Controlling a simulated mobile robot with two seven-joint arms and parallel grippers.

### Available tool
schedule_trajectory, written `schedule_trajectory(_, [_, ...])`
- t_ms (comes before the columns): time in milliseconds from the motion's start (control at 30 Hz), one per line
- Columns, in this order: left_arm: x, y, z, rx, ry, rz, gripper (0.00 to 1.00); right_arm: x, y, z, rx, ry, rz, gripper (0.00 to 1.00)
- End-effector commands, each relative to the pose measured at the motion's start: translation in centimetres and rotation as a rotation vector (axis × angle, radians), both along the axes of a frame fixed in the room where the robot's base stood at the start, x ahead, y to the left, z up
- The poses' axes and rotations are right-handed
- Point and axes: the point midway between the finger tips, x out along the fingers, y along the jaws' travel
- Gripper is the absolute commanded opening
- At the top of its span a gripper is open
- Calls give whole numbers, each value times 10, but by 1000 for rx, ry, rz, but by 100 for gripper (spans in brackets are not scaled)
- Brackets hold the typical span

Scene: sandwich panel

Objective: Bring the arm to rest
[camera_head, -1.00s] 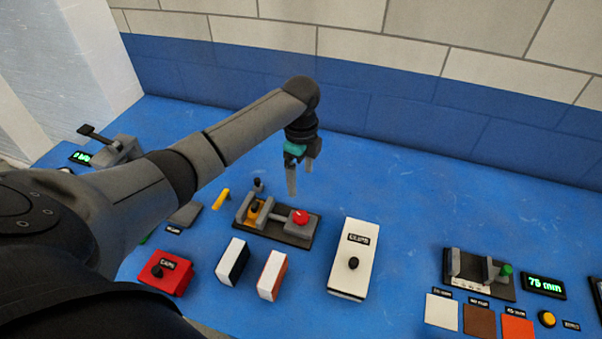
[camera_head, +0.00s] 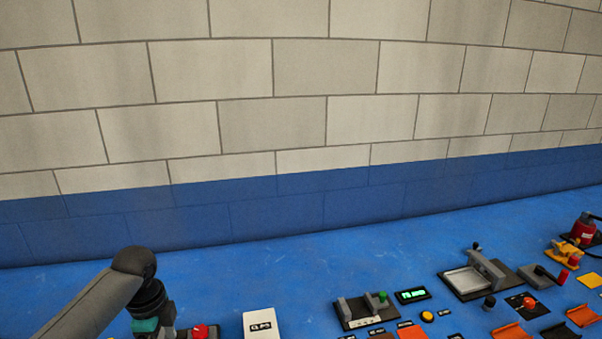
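My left arm comes in at the bottom left, and its dark wrist hangs down over the blue worktop. The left gripper (camera_head: 153,328) shows only its teal and dark upper part. Its fingertips are cut off by the bottom edge, so their opening cannot be seen. It appears just left of a red knob (camera_head: 200,331) on a fixture that is mostly out of frame. No held object is visible. My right gripper is not in view.
A white labelled box (camera_head: 262,325) stands right of the red knob. Further right are a green-knobbed clamp fixture (camera_head: 362,310), a green display (camera_head: 412,295), a grey tray press (camera_head: 470,280) and a red device (camera_head: 583,229). The worktop's back strip (camera_head: 300,265) is clear before the wall.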

Motion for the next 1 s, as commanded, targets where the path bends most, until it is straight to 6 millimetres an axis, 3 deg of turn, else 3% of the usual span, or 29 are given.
schedule_trajectory(33, [-10, -14, -12, -8, 3, 5, 91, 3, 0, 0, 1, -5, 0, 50])
schedule_trajectory(167, [-27, -38, -28, -19, -13, 55, 91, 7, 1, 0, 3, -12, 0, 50])
schedule_trajectory(400, [-74, -89, -55, -73, -58, 218, 91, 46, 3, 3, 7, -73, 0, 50])
schedule_trajectory(600, [-127, -125, -61, -145, -110, 473, 91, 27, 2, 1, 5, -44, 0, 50])
schedule_trajectory(800, [-174, -135, -50, -202, -159, 781, 91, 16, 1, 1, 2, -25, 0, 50])
schedule_trajectory(1000, [-203, -128, -36, -224, -195, 1011, 91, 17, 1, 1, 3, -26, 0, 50])
